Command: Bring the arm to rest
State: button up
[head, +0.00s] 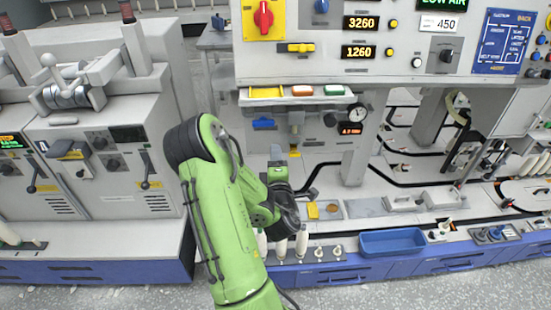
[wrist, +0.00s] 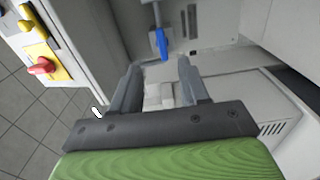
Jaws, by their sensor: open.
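My gripper (wrist: 158,72) is open in the wrist view, with its two grey fingers apart and nothing between them. In the head view my green arm reaches up from the bottom centre and bends down at the wrist. A blue tray (head: 393,241) lies on the bench front to the right of the arm and looks empty. White bobbins (head: 302,242) stand on the bench edge beside the gripper.
A panel with a red knob (head: 263,18) and lit displays hangs above. Grey machines with levers (head: 147,168) stand at left. A blue lever (wrist: 162,43) shows ahead of the fingers in the wrist view. Grey floor runs along the front.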

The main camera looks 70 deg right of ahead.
dwell(0.4)
jog(key=w+a+r+m+g+y+p, duration=0.1)
jog(key=w+a+r+m+y+p, duration=0.2)
jog(key=w+a+r+m, duration=0.4)
jog(key=w+a+r+m+t+y+p, duration=0.1)
jog(key=w+a+r+y+p, duration=0.2)
jog(key=a, duration=0.4)
jog(key=w+a+r+y+p, duration=0.1)
jog(key=w+a+r+y, duration=0.2)
jog(key=a, duration=0.4)
jog(key=s+a+r+n+g+y+p, duration=0.1)
jog(key=s+a+r+y, duration=0.2)
jog(key=s+a, duration=0.3)
jog(key=s+a+r+n+g+y+p, duration=0.1)
jog(key=s+a+r+y, duration=0.2)
jog(key=s+a, duration=0.4)
jog(key=a+y, duration=0.1)
jog(key=a, duration=0.6)
jog(key=shift+a+n+g+p, duration=0.2)
jog(key=shift+n+g+p, duration=0.1)
jog(key=shift+n+p, duration=0.1)
dwell(0.6)
